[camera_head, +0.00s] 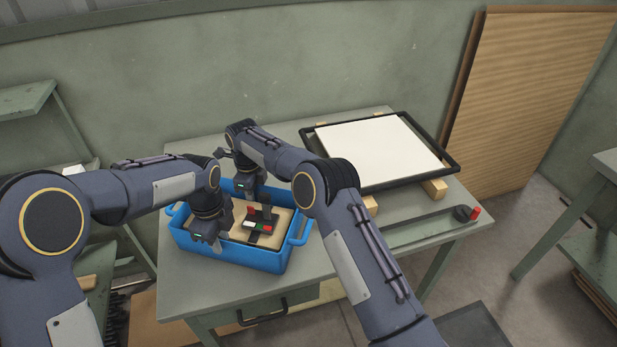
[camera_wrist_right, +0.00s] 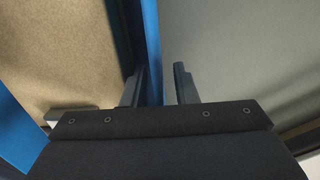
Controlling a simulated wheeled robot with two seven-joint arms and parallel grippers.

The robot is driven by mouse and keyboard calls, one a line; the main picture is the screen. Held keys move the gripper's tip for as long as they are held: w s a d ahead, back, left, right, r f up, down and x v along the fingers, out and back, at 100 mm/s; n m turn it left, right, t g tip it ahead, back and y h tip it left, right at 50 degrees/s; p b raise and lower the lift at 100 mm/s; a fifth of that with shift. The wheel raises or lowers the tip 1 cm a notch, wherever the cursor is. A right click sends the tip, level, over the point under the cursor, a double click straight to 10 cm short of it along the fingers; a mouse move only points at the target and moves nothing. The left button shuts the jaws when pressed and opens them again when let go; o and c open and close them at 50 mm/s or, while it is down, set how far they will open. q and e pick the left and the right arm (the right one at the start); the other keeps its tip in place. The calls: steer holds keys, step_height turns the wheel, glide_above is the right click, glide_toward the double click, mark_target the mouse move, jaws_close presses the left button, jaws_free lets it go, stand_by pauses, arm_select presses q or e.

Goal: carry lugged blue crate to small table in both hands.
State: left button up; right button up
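The blue crate (camera_head: 228,254) stands on a grey-green table (camera_head: 190,301). It has a lug at its left end and another at its right end (camera_head: 302,229). A beige bottom and several small dark, red, white and green pieces (camera_head: 262,226) show inside. My right gripper (camera_head: 247,193) is at the crate's far side. In the right wrist view its open fingers (camera_wrist_right: 158,88) stand on either side of the blue wall (camera_wrist_right: 150,45), with a gap to the right finger. My left gripper (camera_head: 207,244) is at the near wall; its fingertips are too small to read.
A black-framed white panel (camera_head: 380,152) on wooden blocks takes up the table's right part. A dark knob with a red tip (camera_head: 466,213) sits near the right edge. Another table (camera_head: 605,232) stands at far right, a shelf (camera_head: 25,101) at left. A brown board leans on the wall.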

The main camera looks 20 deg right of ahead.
arm_select(q)
step_height(320, 180, up, 8)
steer(key=shift+r, duration=0.1)
arm_select(e)
steer(key=shift+r, duration=0.1)
step_height(320, 180, up, 12)
steer(key=shift+f, duration=0.1)
stand_by(0.5)
